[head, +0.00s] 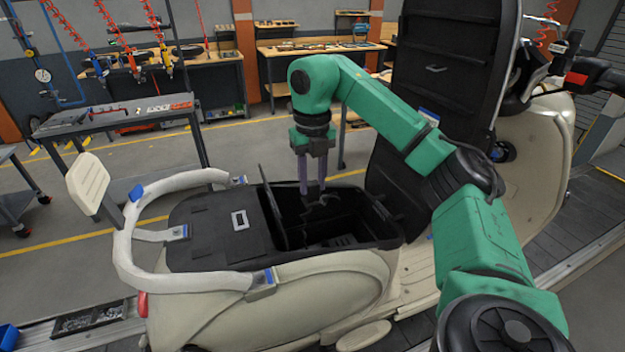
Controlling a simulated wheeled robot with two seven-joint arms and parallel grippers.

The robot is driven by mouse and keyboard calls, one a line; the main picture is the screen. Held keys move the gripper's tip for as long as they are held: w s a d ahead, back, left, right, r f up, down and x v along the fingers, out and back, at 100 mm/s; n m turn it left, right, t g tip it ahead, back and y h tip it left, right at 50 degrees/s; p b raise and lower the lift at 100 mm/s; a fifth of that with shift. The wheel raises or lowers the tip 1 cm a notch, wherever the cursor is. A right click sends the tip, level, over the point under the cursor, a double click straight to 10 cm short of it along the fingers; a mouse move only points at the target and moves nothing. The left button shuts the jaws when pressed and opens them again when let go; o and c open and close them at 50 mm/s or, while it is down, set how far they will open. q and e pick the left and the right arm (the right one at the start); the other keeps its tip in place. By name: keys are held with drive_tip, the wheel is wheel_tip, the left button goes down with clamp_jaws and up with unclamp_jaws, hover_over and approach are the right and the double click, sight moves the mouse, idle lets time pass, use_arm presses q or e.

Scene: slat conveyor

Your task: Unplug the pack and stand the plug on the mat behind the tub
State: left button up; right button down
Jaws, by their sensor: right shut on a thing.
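The tub (385,236) is the open black compartment in the body of a cream scooter. My right gripper (313,190) points straight down over it, with its fingertips at the opening. It is shut on a small dark thing at the tips, most likely the plug; its shape is too dark to make out. The pack is hard to tell from the dark inside of the tub. A raised black flap (273,212) stands at the tub's left edge. Left of it lies a flat black surface (205,235) with a pale label, perhaps the mat. My left gripper is not in view.
A pale grab rail (125,250) curves around the scooter's rear, left of the black surface. A grey cart (110,118) and workbenches stand farther back. The air above the black surface is clear.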

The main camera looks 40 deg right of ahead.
sight(312, 183)
drive_tip(key=shift+r+p, duration=0.35)
drive_tip(key=shift+r, duration=0.15)
wheel_tip(312, 183, up, 9)
drive_tip(key=shift+f, duration=0.15)
idle(0.4)
drive_tip(key=w+a, duration=0.2)
drive_tip(key=a, duration=1.4)
drive_tip(key=shift+w+a, duration=0.15)
drive_tip(key=shift+w, duration=0.15)
